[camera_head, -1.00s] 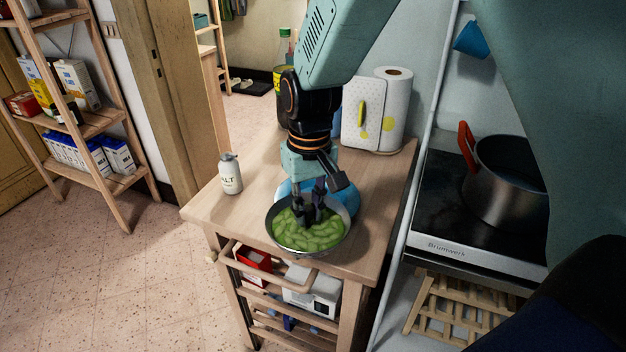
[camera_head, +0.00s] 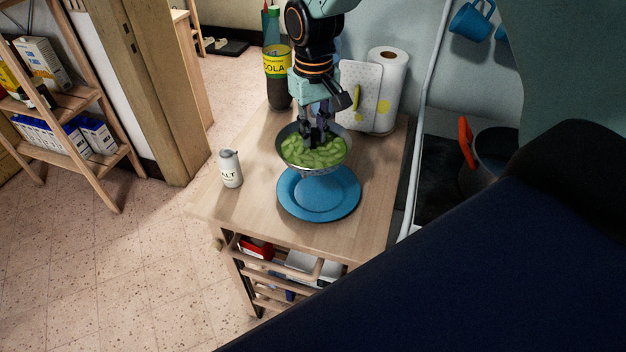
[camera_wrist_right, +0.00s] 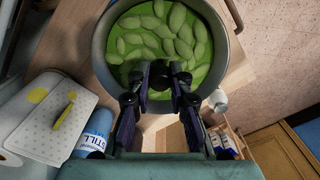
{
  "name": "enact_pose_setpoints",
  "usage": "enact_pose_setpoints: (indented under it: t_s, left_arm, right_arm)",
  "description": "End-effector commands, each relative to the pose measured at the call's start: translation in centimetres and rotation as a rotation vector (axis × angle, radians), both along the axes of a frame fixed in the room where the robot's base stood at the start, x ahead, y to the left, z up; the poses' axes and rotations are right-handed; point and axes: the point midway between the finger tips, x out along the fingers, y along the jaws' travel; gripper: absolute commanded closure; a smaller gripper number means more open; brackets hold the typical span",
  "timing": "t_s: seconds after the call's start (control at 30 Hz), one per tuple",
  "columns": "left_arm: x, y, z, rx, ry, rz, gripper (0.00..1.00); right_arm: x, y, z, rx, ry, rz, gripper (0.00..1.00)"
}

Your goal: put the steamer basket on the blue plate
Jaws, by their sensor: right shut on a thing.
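The steamer basket (camera_head: 286,155) is a round metal bowl filled with green pods. My right gripper (camera_head: 317,143) comes down from above and is shut on the basket; its fingertips reach in among the pods. In the right wrist view the gripper (camera_wrist_right: 163,75) overlaps the near side of the basket (camera_wrist_right: 99,50). The blue plate (camera_head: 318,198) lies flat on the wooden trolley top. The basket appears held above the trolley, over the far edge of the plate in the picture. The plate is mostly uncovered. My left gripper is not in view.
A salt shaker (camera_head: 230,169) stands left of the plate. A pot (camera_head: 495,150) is at right.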

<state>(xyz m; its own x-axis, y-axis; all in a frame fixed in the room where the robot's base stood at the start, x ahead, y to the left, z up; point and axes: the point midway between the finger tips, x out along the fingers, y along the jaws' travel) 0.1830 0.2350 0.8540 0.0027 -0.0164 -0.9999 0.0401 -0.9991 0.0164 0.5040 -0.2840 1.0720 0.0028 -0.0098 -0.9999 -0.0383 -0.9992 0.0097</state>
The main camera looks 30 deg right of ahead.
Motion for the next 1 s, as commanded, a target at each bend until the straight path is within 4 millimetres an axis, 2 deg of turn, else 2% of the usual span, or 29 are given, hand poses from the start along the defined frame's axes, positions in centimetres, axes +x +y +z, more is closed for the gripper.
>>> enact_pose_setpoints:
  t_s: [0.1, 0.33, 0.47, 0.7, 1.0]
  left_arm:
    - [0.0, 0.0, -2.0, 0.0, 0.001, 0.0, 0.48]
    - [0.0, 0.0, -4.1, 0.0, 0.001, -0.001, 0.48]
    - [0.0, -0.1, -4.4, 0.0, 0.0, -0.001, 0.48]
    - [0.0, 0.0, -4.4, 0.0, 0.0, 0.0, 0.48]
    - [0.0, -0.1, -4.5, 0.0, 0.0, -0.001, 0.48]
  right_arm:
    - [-0.2, -0.4, -0.6, 0.002, -0.003, 0.021, 1.0]
    - [-0.5, -0.8, -0.6, 0.001, -0.001, 0.064, 1.0]
    - [-0.5, -0.9, -0.9, 0.001, 0.002, 0.074, 1.0]
    - [-0.4, -1.1, -4.9, 0.0, 0.005, 0.075, 1.0]
    - [-0.2, -1.2, -7.2, 0.0, 0.003, 0.075, 1.0]
